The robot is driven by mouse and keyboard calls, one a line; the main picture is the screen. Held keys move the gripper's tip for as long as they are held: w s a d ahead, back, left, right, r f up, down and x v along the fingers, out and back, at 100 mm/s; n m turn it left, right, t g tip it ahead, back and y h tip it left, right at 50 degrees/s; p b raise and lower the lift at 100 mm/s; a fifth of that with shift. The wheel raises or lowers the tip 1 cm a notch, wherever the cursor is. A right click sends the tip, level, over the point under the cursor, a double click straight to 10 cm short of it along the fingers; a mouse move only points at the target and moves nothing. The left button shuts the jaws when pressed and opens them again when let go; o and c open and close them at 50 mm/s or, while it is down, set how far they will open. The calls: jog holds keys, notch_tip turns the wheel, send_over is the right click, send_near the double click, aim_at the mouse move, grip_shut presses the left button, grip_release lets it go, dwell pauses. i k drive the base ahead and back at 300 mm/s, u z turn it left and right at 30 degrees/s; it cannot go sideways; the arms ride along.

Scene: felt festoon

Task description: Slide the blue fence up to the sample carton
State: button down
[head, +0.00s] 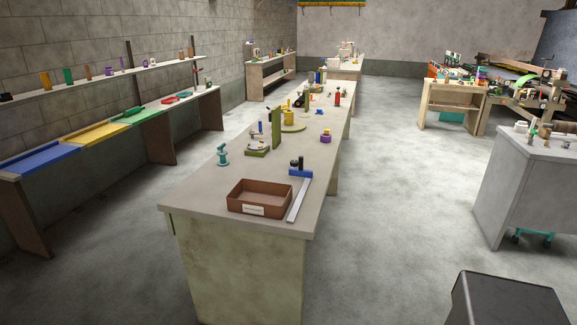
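The blue fence (300,173) is a small blue block with a dark knob on top. It sits at the far end of a pale metal rail (299,203) on the long central bench. A shallow brown open box (243,205) with a white label stands just left of the rail. It is the only carton-like thing near the fence, but its label is too small to read. The fence lies beyond the box's right rear corner, and I cannot tell the exact gap. My gripper is not in view.
The central bench (185,203) also bears a teal stand (222,155), a green upright fixture (276,129) and a purple piece (325,137). A side bench with coloured mats runs along the left wall. A grey cabinet (505,190) stands right. The floor between is clear.

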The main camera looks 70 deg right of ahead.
aim_at(301, 172)
jog(key=u, duration=0.35)
jog(key=k, duration=1.75)
jog(key=z, duration=1.4)
jog(key=i, duration=0.5)
jog(key=u, duration=0.25)
